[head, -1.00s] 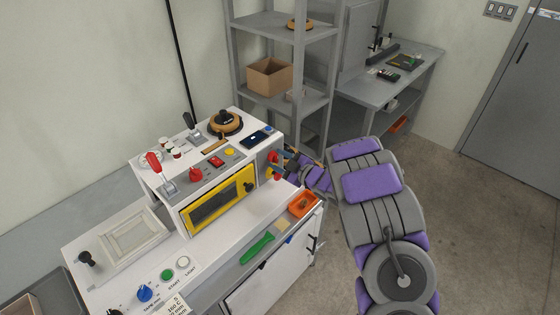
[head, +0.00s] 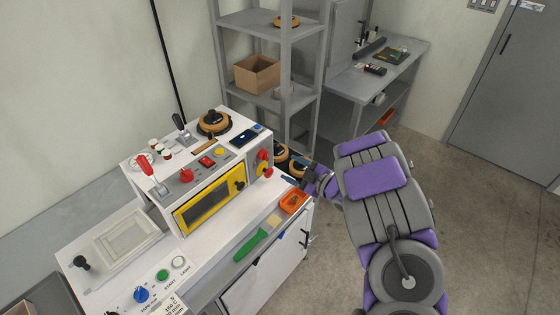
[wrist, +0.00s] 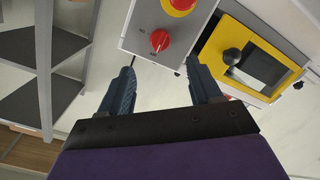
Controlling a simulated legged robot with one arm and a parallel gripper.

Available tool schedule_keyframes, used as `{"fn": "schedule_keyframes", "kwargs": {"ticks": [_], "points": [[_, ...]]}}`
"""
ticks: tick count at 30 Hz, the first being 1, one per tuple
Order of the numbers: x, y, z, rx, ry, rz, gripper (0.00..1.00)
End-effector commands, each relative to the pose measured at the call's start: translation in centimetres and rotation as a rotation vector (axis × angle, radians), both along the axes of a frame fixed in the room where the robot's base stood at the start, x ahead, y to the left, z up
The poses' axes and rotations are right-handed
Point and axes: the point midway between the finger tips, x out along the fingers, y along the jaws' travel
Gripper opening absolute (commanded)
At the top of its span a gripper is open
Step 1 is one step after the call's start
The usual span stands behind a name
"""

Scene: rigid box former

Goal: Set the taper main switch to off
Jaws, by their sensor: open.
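The white machine (head: 165,215) carries two red controls on its right side panel. In the wrist view, one is a red rotary knob (wrist: 159,40) with small unreadable markings around it. The other is a red control on a yellow disc (wrist: 180,6), cut by the top edge. In the head view, the panel shows an upper red part (head: 263,155) and a lower red part (head: 267,172). I cannot read which is the taper main switch or its setting. My gripper (head: 307,178) is right of the panel, apart from it. Its fingers (wrist: 163,82) are open and empty, below the rotary knob in the wrist view.
The machine's yellow-framed window (head: 208,203) has a black knob. A grey shelf (head: 270,20) stands behind my gripper. Open floor (head: 490,230) is at right.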

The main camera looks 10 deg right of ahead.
Motion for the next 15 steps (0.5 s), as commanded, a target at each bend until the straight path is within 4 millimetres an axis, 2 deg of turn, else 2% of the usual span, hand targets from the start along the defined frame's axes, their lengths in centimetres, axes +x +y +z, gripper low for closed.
{"fn": "schedule_keyframes", "kwargs": {"ticks": [1, 6, 15], "points": [[-1.0, -0.9, 0.2, -0.001, 0.004, -0.005, 0.64], [-3.6, -2.7, 0.5, 0.001, 0.006, -0.005, 0.64], [-5.5, -4.0, 0.7, 0.0, 0.003, -0.001, 0.64]]}}
